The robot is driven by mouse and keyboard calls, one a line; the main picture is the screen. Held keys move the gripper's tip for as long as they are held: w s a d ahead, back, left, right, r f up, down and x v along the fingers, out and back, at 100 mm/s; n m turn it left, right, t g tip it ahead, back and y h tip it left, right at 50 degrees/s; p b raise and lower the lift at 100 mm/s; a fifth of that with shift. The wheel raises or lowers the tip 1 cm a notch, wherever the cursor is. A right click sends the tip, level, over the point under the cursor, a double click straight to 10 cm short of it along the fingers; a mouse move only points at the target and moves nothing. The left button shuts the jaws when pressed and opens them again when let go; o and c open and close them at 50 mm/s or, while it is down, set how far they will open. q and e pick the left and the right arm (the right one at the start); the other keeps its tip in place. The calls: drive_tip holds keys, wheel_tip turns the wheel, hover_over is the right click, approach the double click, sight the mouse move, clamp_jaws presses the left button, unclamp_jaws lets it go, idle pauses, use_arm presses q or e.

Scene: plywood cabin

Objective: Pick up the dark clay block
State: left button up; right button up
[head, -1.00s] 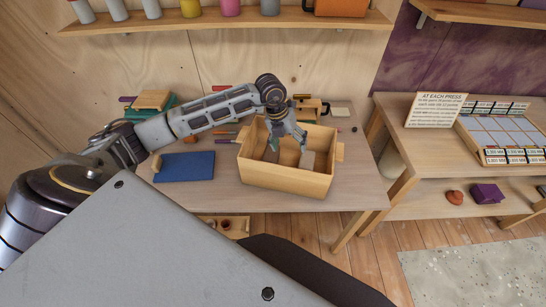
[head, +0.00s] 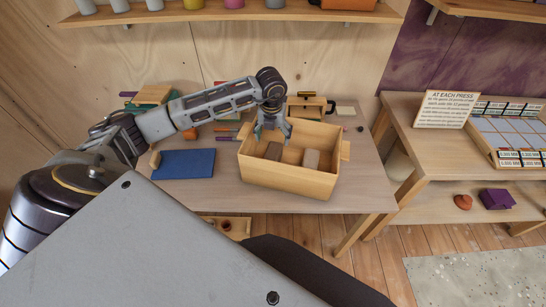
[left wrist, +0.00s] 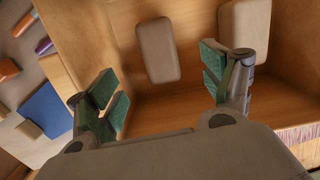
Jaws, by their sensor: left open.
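The dark clay block (head: 274,151) lies in the left half of an open wooden box (head: 290,179). A lighter, greyish block (head: 311,159) lies to its right. In the left wrist view the dark block (left wrist: 157,50) shows just beyond and between the fingers, with the lighter block (left wrist: 245,25) at upper right, partly behind a finger. My left gripper (head: 273,132) is open and empty over the back left part of the box. Its green-padded fingers (left wrist: 165,84) are apart and touch neither block as far as I can see. My right gripper is out of view.
The box walls stand around both blocks. A blue mat (head: 187,164) lies left of the box, with pens (head: 226,140) behind it. A wooden case (head: 309,104) stands behind the box. A second table with a sign (head: 447,108) is at right.

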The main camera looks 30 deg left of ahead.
sight(273, 150)
use_arm(q)
drive_tip(key=shift+w+a+f+p, duration=0.1)
drive_tip(key=shift+w+f+p, duration=0.05)
drive_tip(key=shift+f, duration=1.2)
drive_tip(key=shift+w+f+p, duration=0.1)
drive_tip(key=shift+w+f, duration=0.05)
drive_tip(key=shift+f, duration=1.2)
drive_tip(key=shift+w+a+f+p, duration=0.1)
drive_tip(key=shift+w+f+p, duration=0.05)
drive_tip(key=shift+f, duration=1.2)
wheel_tip(273, 150, down, 2)
drive_tip(key=shift+p, duration=0.4)
drive_tip(key=shift+w+a+f, duration=0.1)
drive_tip(key=shift+w+f, duration=0.05)
drive_tip(key=shift+f, duration=1.45)
drive_tip(key=shift+w+r, duration=0.1)
drive_tip(key=c, duration=1.8)
